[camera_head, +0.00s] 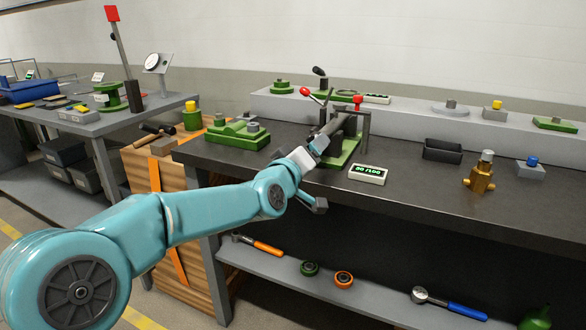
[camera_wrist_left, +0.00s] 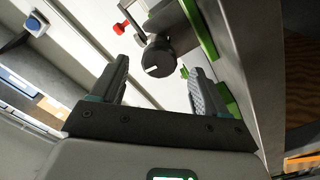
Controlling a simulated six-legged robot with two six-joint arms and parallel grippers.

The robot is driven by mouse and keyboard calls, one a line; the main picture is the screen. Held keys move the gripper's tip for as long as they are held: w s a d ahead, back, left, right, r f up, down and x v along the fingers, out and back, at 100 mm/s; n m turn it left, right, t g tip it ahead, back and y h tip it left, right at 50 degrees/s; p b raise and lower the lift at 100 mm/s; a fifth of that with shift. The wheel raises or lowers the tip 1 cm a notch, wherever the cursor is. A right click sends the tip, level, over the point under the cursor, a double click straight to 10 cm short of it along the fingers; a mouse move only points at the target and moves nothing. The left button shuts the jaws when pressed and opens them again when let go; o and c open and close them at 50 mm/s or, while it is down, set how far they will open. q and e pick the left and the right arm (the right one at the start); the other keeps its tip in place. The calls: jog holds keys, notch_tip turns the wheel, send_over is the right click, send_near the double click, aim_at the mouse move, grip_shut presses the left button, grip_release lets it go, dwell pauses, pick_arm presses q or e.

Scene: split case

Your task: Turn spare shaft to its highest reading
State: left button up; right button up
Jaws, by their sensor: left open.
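A dark round shaft end with a white mark (camera_wrist_left: 157,58) shows in the left wrist view, ahead of my left gripper (camera_wrist_left: 158,88). The gripper is open, with one finger to each side of the line to the shaft end, and no contact shows. In the head view my left gripper (camera_head: 318,146) is at the front of a fixture with a green base (camera_head: 342,155), and hides part of it. A small white display (camera_head: 368,174) beside the fixture seems to read 00/100. No label shows which shaft is the spare one. My right gripper is not in view.
A green block fixture (camera_head: 238,134) stands to the left on the dark bench. A black tray (camera_head: 442,151), a brass valve (camera_head: 479,176) and a grey block with a blue knob (camera_head: 531,167) stand to the right. A red knob (camera_head: 357,101) rises behind the fixture.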

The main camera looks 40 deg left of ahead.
pick_arm(q)
jog(key=v, duration=0.9)
jog(key=shift+s+d, duration=0.15)
jog(key=shift+s, duration=0.15)
jog(key=w+a+m+p, duration=0.1)
jog(key=w+m+p, duration=0.1)
jog(key=w, duration=0.3)
jog(key=w+a+m+p, duration=0.1)
jog(key=w+m+p, duration=0.2)
jog(key=w, duration=0.3)
jog(key=w+a+m+p, duration=0.2)
jog(key=w+p, duration=0.3)
jog(key=w, duration=0.1)
jog(key=shift+a+f, duration=0.1)
jog(key=shift+f, duration=0.1)
jog(key=shift+s, duration=0.1)
